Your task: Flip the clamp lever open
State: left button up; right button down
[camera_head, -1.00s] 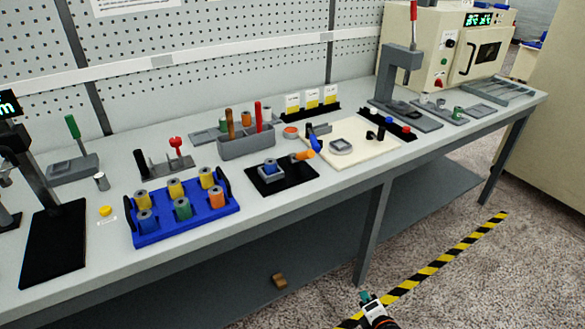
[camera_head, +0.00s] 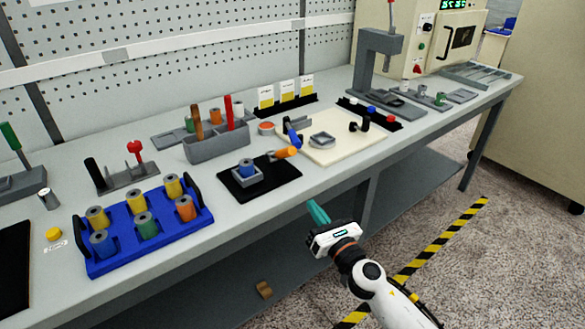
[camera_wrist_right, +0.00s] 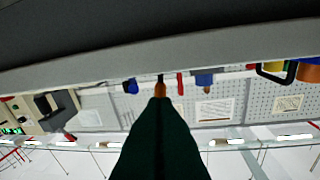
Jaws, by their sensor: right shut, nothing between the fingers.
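An orange-tipped lever (camera_head: 286,153) sticks out at the back right corner of a black mat (camera_head: 283,184). On the mat stands a grey holder (camera_head: 247,181) with a blue spindle (camera_head: 247,166). A blue-handled lever (camera_head: 292,133) stands on the cream board (camera_head: 350,151) just behind the orange one. I cannot tell for certain which is the clamp lever. My right gripper (camera_head: 317,211) is shut and empty, in front of the table edge and apart from both levers. Its dark green fingers (camera_wrist_right: 160,105) point toward an orange tip in the right wrist view. My left gripper is not in view.
A blue rack (camera_head: 150,253) with several spindles stands to the left. A grey tool block (camera_head: 217,146) is behind the mat. The cream board carries a grey square part (camera_head: 322,141). A press (camera_head: 366,65) stands at the back right. The table front near the mat is clear.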

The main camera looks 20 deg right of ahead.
aim_at(298, 193)
jog(key=x, duration=0.8)
jog(key=shift+w+a+p, duration=0.1)
jog(key=shift+w+p, duration=0.15)
jog(key=shift+p, duration=0.05)
jog(key=shift+w+a+r+p, duration=0.1)
jog(key=shift+w+r+p, duration=0.65)
jog(key=shift+w+r, duration=0.35)
jog(key=shift+w+r+p, duration=0.35)
jog(key=shift+w+r, duration=0.2)
